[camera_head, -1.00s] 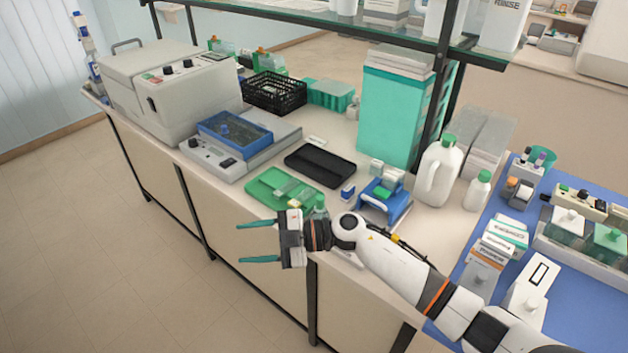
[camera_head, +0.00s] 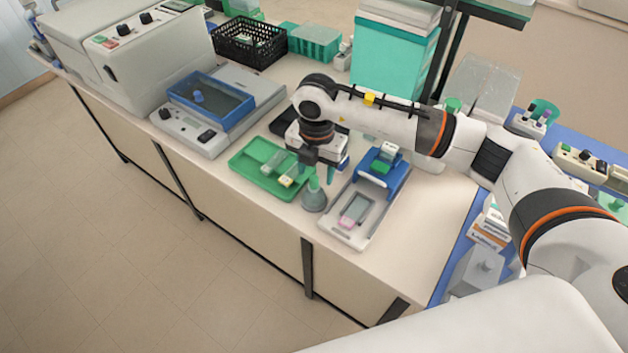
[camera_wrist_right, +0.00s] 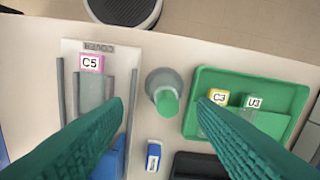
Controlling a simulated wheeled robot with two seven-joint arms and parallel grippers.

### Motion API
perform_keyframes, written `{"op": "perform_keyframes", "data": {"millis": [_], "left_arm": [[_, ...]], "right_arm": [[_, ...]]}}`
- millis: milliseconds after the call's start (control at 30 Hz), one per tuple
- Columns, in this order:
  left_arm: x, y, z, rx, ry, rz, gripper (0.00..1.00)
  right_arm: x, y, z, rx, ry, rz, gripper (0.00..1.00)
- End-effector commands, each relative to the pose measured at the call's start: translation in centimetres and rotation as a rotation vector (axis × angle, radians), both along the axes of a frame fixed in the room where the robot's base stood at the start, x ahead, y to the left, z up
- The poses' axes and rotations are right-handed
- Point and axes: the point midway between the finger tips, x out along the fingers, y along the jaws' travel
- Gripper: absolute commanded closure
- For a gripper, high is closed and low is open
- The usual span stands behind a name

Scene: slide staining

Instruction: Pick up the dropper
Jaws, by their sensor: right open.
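The dropper, a grey conical body with a green top (camera_head: 315,199), stands upright on the bench between the green tray and the slide holder. In the right wrist view the dropper (camera_wrist_right: 161,85) is seen from above. My right gripper (camera_head: 317,177) points down just over it, with its teal fingers apart. In the wrist view the fingertips (camera_wrist_right: 160,102) lie on either side of the dropper's green top, with clear gaps. Whether the tips are level with the top is hard to tell. My left gripper is in neither view.
The green tray (camera_head: 240,163) with labelled slides lies close on the left. The slide holder (camera_head: 343,235), carrying a pink-labelled C5 slide, lies on the right. A small blue-white block (camera_wrist_right: 154,154) and a black case (camera_wrist_right: 188,168) are near. The bench's front edge is close.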

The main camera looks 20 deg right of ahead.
Motion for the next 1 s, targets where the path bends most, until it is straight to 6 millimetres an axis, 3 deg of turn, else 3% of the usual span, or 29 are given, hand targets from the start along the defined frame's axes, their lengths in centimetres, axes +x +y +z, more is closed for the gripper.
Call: {"op": "perform_keyframes", "data": {"millis": [167,300,433,733,1000], "left_arm": [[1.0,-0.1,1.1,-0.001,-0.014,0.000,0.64],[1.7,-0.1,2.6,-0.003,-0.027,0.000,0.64],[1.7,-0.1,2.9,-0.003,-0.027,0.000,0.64],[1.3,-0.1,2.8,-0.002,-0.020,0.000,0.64],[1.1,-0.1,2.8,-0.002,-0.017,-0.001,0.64]], "right_arm": [[0.2,0.1,-1.1,0.000,0.003,0.000,0.48],[0.6,0.1,-3.1,0.000,0.004,0.001,0.48],[0.7,0.1,-5.0,0.001,0.002,0.000,0.48],[0.7,0.1,-5.6,0.001,0.000,0.002,0.48],[0.7,0.1,-5.6,0.001,0.000,0.001,0.92]]}}
